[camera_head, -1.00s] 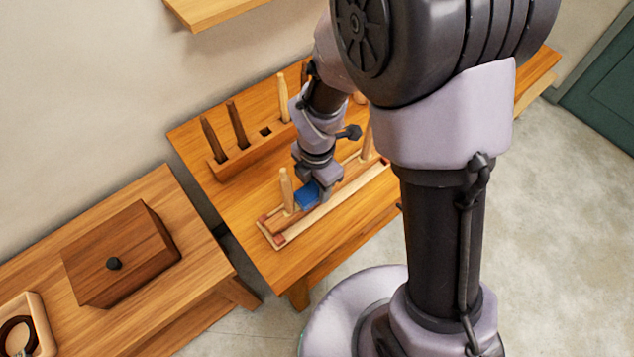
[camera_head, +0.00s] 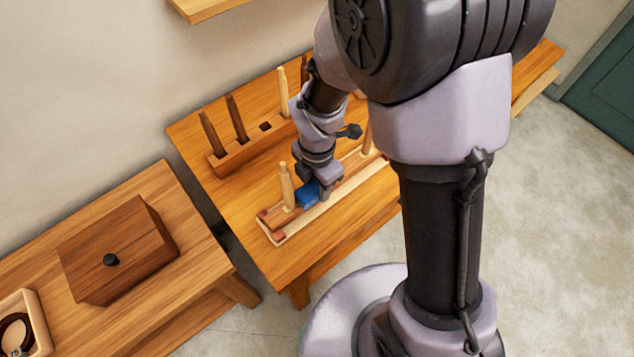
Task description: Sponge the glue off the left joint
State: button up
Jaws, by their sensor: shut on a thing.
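My gripper (camera_head: 315,192) points down over the long wooden frame (camera_head: 330,209) on the workbench and is shut on a blue sponge (camera_head: 306,197). The sponge is low at the frame, just right of the left upright peg (camera_head: 287,188). I cannot tell whether it touches the peg or the wood under it. The pale left peg stands upright in the frame near its left end. A right peg (camera_head: 368,138) stands farther along the frame, partly hidden by my arm. Any glue at the left joint is too small to see.
A wooden rack (camera_head: 240,150) with several upright spindles stands behind the frame on the workbench (camera_head: 283,264). On the lower bench at left are a brown box with a black knob (camera_head: 118,250) and a tray (camera_head: 38,320). The bench's front strip is clear.

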jog(key=shift+f, duration=0.25)
jog(key=shift+w+a+r, duration=0.15)
jog(key=shift+w+a, duration=0.55)
jog(key=shift+w, duration=0.3)
jog(key=shift+s+d, duration=0.7)
jog(key=shift+s, duration=0.3)
jog(key=shift+w+a+f, duration=0.25)
jog(key=shift+w+a, duration=0.35)
jog(key=shift+w, duration=0.25)
jog(key=shift+s+d, duration=0.65)
jog(key=shift+s, duration=0.3)
jog(key=shift+r, duration=0.15)
